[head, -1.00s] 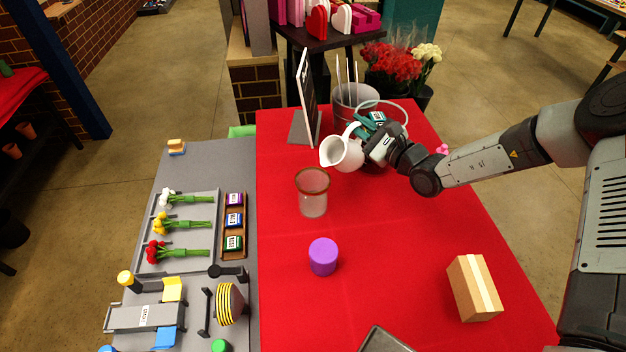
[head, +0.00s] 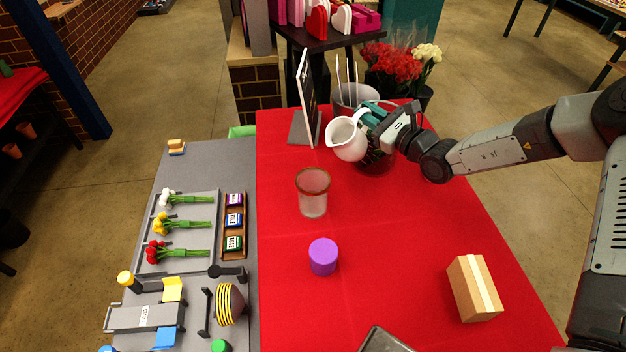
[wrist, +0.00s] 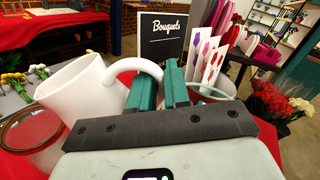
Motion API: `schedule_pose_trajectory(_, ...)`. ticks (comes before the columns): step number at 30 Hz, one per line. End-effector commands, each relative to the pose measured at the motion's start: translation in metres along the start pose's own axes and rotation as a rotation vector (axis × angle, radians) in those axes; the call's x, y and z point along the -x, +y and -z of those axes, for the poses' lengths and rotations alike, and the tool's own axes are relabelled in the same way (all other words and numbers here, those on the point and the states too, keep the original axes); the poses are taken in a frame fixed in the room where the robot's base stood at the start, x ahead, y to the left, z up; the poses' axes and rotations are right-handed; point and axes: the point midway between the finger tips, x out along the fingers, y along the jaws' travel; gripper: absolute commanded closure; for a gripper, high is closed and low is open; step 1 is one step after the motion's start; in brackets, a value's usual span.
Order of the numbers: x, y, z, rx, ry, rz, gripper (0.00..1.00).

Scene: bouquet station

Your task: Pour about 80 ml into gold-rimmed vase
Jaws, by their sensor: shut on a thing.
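The gold-rimmed vase (head: 313,198) is a clear glass standing upright on the red cloth. Its rim also shows at the left of the wrist view (wrist: 32,130). My gripper (head: 368,116) is shut on the handle of a white pitcher (head: 346,140). In the wrist view the green fingers (wrist: 158,88) close on the handle beside the white pitcher body (wrist: 82,90). The pitcher is in the air, above and behind the vase and a little to its right, its spout toward the left. It looks only slightly tilted. No stream of water shows, and the pitcher's contents are hidden.
A purple cylinder (head: 323,257) stands in front of the vase. A black "Bouquets" sign (wrist: 163,40) and a grey bucket (head: 350,97) are behind. A dark pot (head: 376,162) sits below my gripper. The cloth between is clear.

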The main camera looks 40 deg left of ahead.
Motion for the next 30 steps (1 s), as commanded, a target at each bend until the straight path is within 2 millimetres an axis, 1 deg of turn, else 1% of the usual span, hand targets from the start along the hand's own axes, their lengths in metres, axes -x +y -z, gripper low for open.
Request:
schedule_pose_trajectory(1,0.0,-0.007,-0.007,-0.017,-0.003,0.002,1.0)
schedule_pose_trajectory(3,0.0,-0.013,-0.014,-0.049,-0.004,0.001,1.0)
schedule_pose_trajectory(10,0.0,-0.04,-0.033,-0.205,-0.003,0.002,1.0)
schedule_pose_trajectory(13,0.0,-0.044,-0.022,-0.299,-0.001,0.001,1.0)
schedule_pose_trajectory(21,-0.001,-0.054,-0.012,-0.481,-0.002,-0.001,1.0)
schedule_pose_trajectory(30,-0.001,-0.057,-0.008,-0.548,-0.001,-0.002,1.0)
